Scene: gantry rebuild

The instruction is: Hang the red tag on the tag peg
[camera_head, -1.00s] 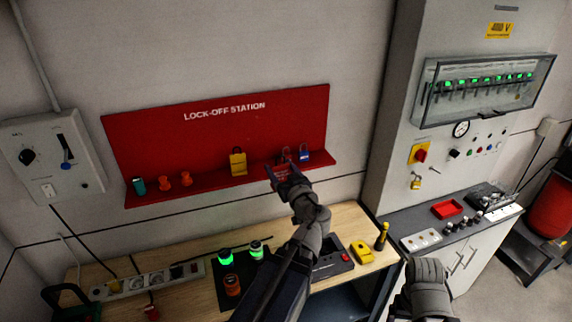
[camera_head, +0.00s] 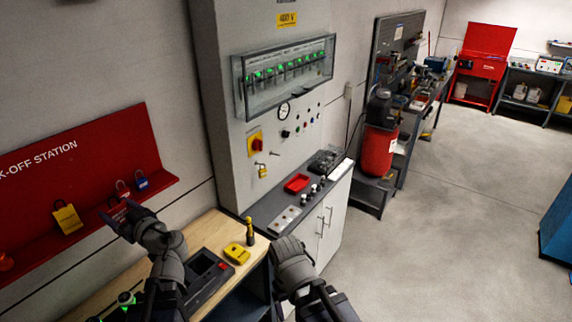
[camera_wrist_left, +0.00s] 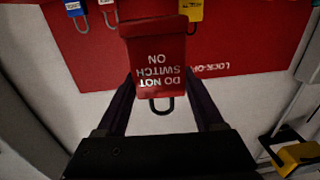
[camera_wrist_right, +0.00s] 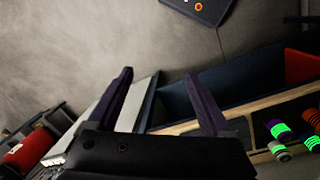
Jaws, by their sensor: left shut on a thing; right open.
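The red tag (camera_wrist_left: 157,55), lettered "DO NOT SWITCH ON" with a dark loop, is gripped between the fingers of my left gripper (camera_wrist_left: 160,92) in the left wrist view. In the head view my left gripper (camera_head: 116,214) is at the front of the red lock-off board; the tag is hard to make out there. A small peg (camera_head: 275,153), probably the tag peg, sticks out of the grey cabinet front, right of a yellow padlock (camera_head: 263,171). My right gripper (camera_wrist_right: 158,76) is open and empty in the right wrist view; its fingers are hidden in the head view.
The lock-off board (camera_head: 110,140) holds a yellow padlock (camera_head: 67,218), a red one (camera_head: 122,188) and a blue one (camera_head: 141,181). A dark counter (camera_head: 262,213) with a red tray (camera_head: 297,183) stands below the cabinet.

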